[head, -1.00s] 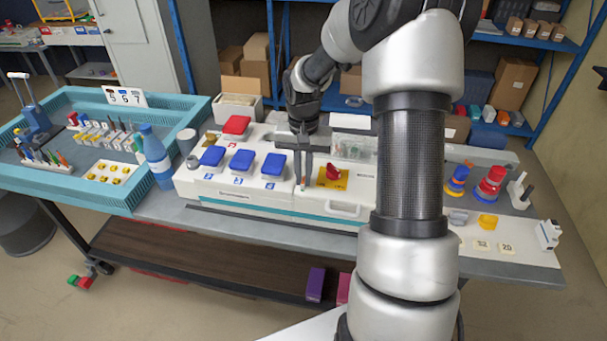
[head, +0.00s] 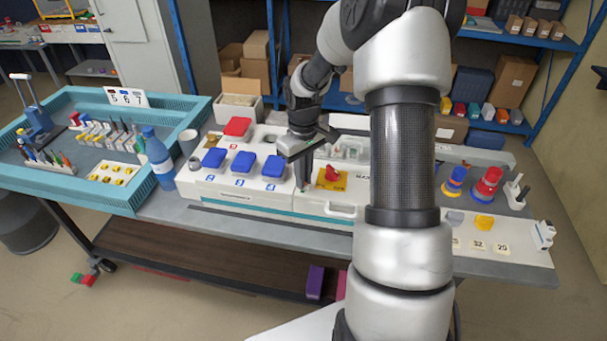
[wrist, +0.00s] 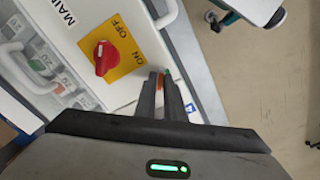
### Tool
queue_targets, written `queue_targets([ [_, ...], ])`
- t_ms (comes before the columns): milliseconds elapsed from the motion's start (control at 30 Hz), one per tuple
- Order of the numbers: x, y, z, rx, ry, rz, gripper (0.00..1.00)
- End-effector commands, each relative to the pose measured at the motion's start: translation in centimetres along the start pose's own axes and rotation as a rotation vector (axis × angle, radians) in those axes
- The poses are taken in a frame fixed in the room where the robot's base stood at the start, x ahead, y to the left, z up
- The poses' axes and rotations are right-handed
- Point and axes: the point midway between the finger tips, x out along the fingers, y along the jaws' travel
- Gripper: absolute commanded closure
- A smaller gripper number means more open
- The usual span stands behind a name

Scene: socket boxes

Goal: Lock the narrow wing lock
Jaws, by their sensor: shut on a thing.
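My gripper (head: 301,187) points down at the front part of the white socket box (head: 328,203), between the blue socket lids and the red switch. In the wrist view my gripper (wrist: 163,78) has its fingers close together, shut on the narrow wing lock. The fingers hide nearly all of the lock. Only a small orange patch (wrist: 161,77) shows at the fingertips, and I cannot tell whether it is part of the lock. How far the lock is turned cannot be seen.
The red rotary switch (wrist: 103,58) on its yellow ON/OFF plate (wrist: 117,48) is close beside the fingers. Blue socket lids (head: 241,162) and a red lid (head: 237,126) stand left of my gripper. A blue bottle (head: 157,160) stands farther left.

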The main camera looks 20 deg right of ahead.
Motion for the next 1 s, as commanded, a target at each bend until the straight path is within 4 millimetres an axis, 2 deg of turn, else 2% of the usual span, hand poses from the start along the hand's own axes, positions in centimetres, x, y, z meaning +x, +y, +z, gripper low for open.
queue_targets([
  [500, -0.23, 0.03, -0.12, -0.454, 0.003, 0.002, 1.0],
  [1000, -0.14, 0.03, -0.15, -0.656, 0.004, 0.003, 1.0],
])
